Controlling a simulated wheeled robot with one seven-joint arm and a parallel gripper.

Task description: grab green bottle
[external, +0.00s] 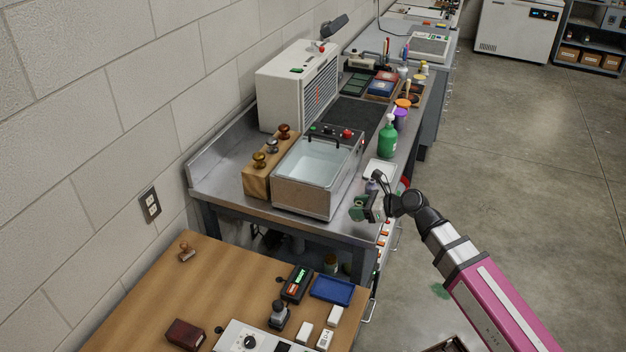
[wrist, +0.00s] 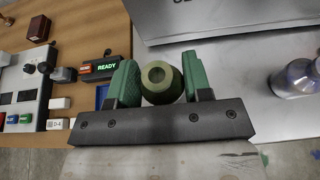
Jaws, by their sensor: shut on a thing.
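A different, brighter green pump bottle (external: 388,139) stands upright farther back on the bench, apart from my gripper.
A water bath (external: 318,190) and a wooden block with knobs (external: 258,183) are left of my gripper. A small purplish bottle (external: 371,186) stands close behind it, also in the wrist view (wrist: 297,78). A wooden table (external: 140,300) with stamps is in front. Open floor lies right.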

